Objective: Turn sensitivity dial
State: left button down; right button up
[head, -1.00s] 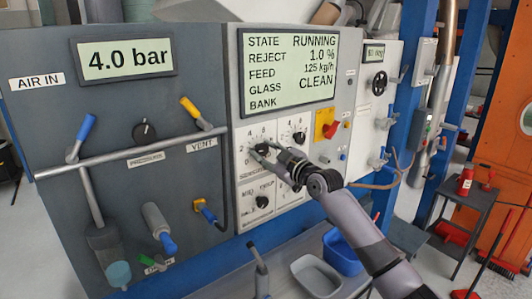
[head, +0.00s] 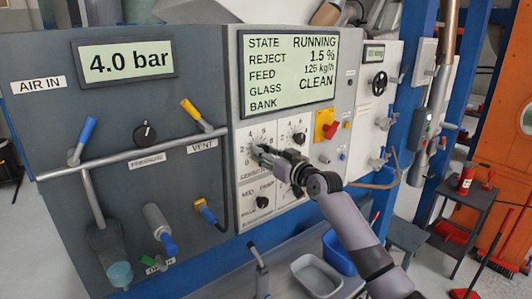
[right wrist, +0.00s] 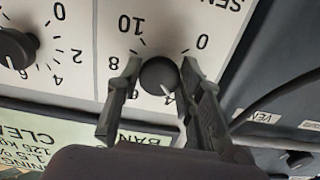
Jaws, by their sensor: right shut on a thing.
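The sensitivity dial (right wrist: 158,76) is a dark round knob on a white scale plate, seen upside down in the right wrist view. A short white mark shows on its lower right part. My right gripper (right wrist: 161,66) has its two fingers on either side of the dial and is shut on it. In the head view the right gripper (head: 262,153) reaches in from the right to the upper left dial of the white panel and mostly hides the knob. The display (head: 288,70) reads RUNNING, reject 1.5 %, feed 125 kg/h, glass CLEAN. My left gripper is not in view.
A second dial (head: 299,138) sits close to the right of the gripper, and another knob (head: 262,202) is below. A yellow and red switch (head: 327,125) is further right. A horizontal rail (head: 120,157) and the yellow-handled vent valve (head: 196,113) are to the left.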

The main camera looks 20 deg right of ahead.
dwell(0.3)
jog(key=o, duration=1.2)
jog(key=shift+c, duration=0.2)
jog(key=shift+s, duration=0.1)
jog(key=v, duration=1.1)
jog(key=shift+s, duration=0.4)
jog(key=shift+d, duration=0.1)
